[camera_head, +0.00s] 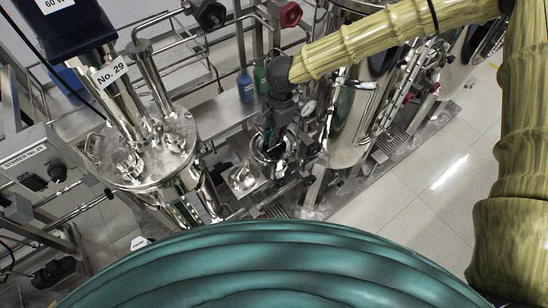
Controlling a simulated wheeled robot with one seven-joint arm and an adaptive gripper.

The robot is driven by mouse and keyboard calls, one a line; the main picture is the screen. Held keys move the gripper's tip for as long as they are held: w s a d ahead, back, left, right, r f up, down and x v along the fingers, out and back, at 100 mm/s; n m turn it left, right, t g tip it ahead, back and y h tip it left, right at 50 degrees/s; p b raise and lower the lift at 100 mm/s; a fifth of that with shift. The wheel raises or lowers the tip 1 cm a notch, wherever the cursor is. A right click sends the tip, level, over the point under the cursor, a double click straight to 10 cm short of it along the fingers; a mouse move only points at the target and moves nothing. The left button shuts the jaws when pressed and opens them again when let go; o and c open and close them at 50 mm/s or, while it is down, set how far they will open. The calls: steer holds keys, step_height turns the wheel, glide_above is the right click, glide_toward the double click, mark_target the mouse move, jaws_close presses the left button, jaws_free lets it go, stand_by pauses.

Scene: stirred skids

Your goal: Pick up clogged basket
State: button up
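My gripper (272,138), dark, points down at the end of my yellowish ribbed arm, near the middle of the picture. Its fingers are small and dark here, and I cannot tell whether they are open or shut. Right below it is a small round metal housing (258,153) with a shiny rim. The fingertips overlap its mouth in this view; I cannot tell if they touch anything. I cannot make out the clogged basket clearly: the gripper and the dark mouth of the housing hide what is inside.
A shiny metal part (242,180) sits left of the housing. A stirred vessel (160,160) labelled No. 29 stands left, and a larger steel tank (352,125) stands close on the right. Pipes and red and black handwheels crowd behind. Tiled floor (425,215) is clear at right.

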steer(key=shift+s+f+p, duration=0.1)
steer(key=shift+f+p, duration=0.5)
steer(key=shift+f, duration=2.35)
jaws_close()
step_height(320, 180, up, 18)
steer(key=b, duration=0.1)
steer(key=shift+b, duration=0.3)
